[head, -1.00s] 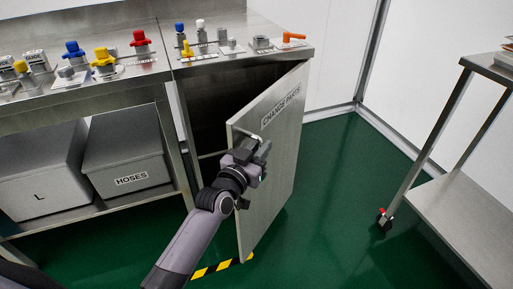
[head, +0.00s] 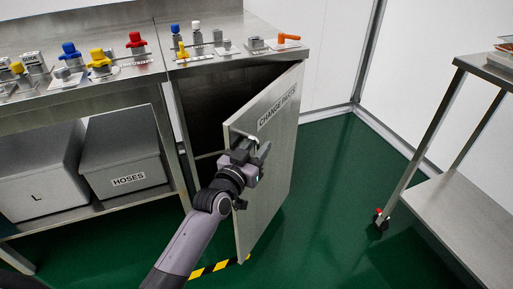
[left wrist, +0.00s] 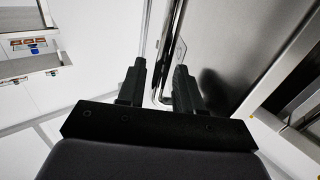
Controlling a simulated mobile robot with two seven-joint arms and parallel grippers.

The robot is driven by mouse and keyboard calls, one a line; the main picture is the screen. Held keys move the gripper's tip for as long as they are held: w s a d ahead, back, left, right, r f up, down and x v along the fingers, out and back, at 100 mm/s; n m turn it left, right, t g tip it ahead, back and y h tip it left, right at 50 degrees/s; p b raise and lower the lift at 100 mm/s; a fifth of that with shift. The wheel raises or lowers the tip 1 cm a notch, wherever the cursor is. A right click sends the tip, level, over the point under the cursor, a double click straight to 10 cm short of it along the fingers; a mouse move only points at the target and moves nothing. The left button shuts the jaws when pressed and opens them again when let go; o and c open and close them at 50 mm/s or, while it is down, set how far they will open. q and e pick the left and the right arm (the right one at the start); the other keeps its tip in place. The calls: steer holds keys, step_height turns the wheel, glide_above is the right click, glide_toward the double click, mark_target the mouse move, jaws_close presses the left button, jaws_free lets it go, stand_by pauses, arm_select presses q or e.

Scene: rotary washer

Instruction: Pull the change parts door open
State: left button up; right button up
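The change parts door (head: 268,165) is a grey metal panel labelled CHANGE PARTS and stands partly open, with the dark cabinet interior (head: 205,110) showing behind it. My left gripper (head: 252,150) is at the upper part of the door's front, by its free edge. In the left wrist view my gripper (left wrist: 158,85) has its two black fingers spread apart. A shiny bar handle (left wrist: 172,45) runs into the space between them, nearer the right finger, and the fingers are not closed on it. Whether a finger touches it I cannot tell. My right gripper is in neither view.
The steel bench top (head: 110,85) carries coloured knobs and fittings. Grey bins, one labelled HOSES (head: 125,150), sit on the shelf below. A wheeled steel table (head: 450,205) stands at the right. Green floor (head: 335,210) is clear between door and table. Yellow-black tape (head: 208,270) lies below.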

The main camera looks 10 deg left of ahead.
arm_select(q)
steer(key=shift+f, duration=0.1)
steer(key=p+v, duration=0.1)
steer(key=v, duration=0.6)
steer(key=shift+p, duration=0.3)
steer(key=shift+s, duration=0.1)
